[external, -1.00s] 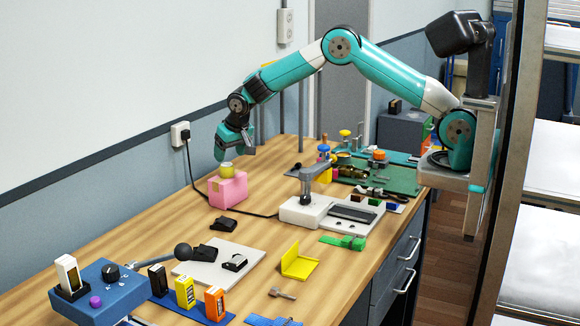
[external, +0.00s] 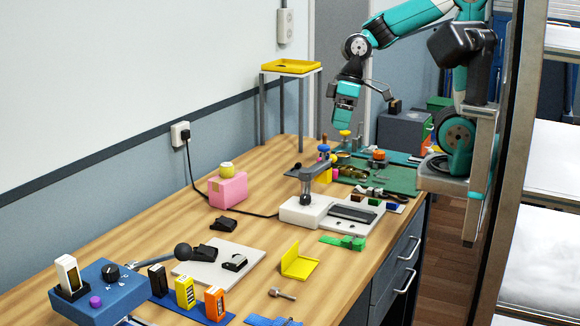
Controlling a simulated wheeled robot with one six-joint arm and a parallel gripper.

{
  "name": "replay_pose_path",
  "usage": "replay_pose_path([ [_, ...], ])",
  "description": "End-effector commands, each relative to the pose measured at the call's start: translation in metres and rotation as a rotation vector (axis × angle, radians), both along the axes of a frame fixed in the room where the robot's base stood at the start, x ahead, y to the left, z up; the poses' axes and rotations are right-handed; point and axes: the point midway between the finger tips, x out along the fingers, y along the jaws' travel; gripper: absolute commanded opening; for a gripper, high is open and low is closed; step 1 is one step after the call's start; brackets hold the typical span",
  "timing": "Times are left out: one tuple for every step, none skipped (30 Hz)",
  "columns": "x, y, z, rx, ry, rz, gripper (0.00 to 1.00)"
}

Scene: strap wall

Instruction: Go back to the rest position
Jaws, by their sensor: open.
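My gripper (external: 344,118) hangs fingers-down above the far right part of the workbench (external: 150,285). It is open, and I see nothing between its fingers. The pink block (external: 228,191) stands on the bench left of my gripper, with a yellow round piece (external: 226,169) on top. My gripper is well apart from both.
A raised stand with a yellow tray (external: 291,66) is at the back, left of my gripper. Tools lie on a green mat (external: 395,178) below it. A white fixture with a grey post (external: 300,212) stands mid-bench. A dark upright post (external: 500,170) edges the right side.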

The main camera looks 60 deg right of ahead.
Motion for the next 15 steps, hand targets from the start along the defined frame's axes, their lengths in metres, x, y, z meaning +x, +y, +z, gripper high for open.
replay_pose_path([
  [-0.028,-0.001,0.0,0.02,0.007,0.051,0.69],
  [-0.043,0.0,-0.001,0.031,0.011,0.083,0.69],
  [-0.058,0.0,-0.003,0.044,0.017,0.116,0.69],
  [-0.068,0.0,-0.004,0.052,0.02,0.137,0.69],
  [-0.076,0.0,-0.005,0.058,0.023,0.154,0.69],
  [-0.084,0.001,-0.006,0.064,0.027,0.17,0.69],
  [-0.088,0.001,-0.006,0.068,0.027,0.18,0.69],
  [-0.09,0.001,-0.006,0.071,0.028,0.185,0.69],
  [-0.092,0.001,-0.007,0.072,0.03,0.189,0.69],
  [-0.093,0.001,-0.007,0.072,0.031,0.191,0.69],
  [-0.093,0.001,-0.007,0.072,0.031,0.191,0.69],
  [-0.092,0.001,-0.007,0.072,0.031,0.191,0.69],
  [-0.092,0.001,-0.007,0.072,0.031,0.191,0.69],
  [-0.092,0.001,-0.007,0.072,0.031,0.19,0.69],
  [-0.092,0.001,-0.007,0.072,0.031,0.19,0.69],
])
